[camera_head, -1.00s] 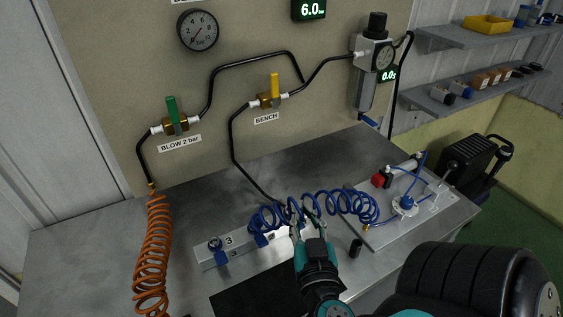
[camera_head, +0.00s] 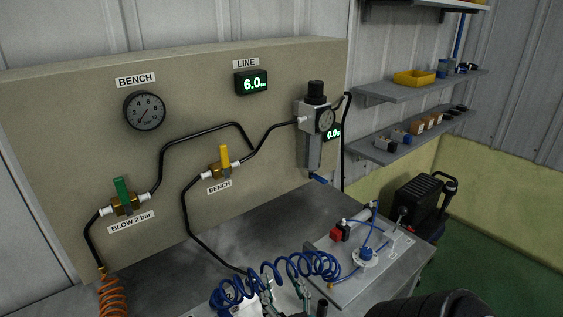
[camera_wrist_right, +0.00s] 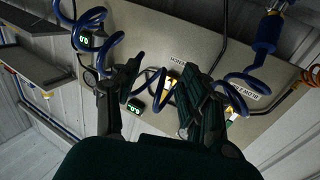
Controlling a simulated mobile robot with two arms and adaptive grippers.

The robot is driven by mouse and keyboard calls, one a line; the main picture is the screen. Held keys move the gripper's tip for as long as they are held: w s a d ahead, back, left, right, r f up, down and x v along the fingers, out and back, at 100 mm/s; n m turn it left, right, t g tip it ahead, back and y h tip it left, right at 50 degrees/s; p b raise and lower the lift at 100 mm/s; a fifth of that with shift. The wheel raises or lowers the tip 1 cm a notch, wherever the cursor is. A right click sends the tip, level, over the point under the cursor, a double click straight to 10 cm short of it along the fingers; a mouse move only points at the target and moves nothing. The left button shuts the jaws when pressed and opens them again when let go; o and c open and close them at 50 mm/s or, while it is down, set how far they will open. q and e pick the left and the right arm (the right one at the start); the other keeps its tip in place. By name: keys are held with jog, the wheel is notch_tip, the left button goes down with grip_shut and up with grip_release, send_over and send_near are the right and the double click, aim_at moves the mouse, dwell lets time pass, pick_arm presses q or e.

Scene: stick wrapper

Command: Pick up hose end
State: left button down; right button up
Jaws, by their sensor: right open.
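The blue coiled hose (camera_head: 272,276) runs across the front of the bench in the head view. Its right end has a small brass fitting (camera_head: 331,284) by the edge of the grey plate (camera_head: 352,286). My right gripper (camera_head: 285,292) is open at the bottom edge, among the coils. In the wrist view the coiled hose (camera_wrist_right: 150,82) passes by the two spread fingers of my right gripper (camera_wrist_right: 153,98); I cannot tell whether they touch it. A blue fitting (camera_wrist_right: 267,32) shows at the upper right there. The hose's left end is hidden. My left gripper is out of view.
The backboard (camera_head: 60,140) carries black pipes, a green-handled valve (camera_head: 123,196), a yellow-handled valve (camera_head: 223,162) and a regulator (camera_head: 315,120). An orange coiled hose (camera_head: 112,299) hangs at the lower left. Mid-bench is clear.

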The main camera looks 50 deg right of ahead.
jog(key=o, duration=0.6)
jog(key=shift+w, duration=0.1)
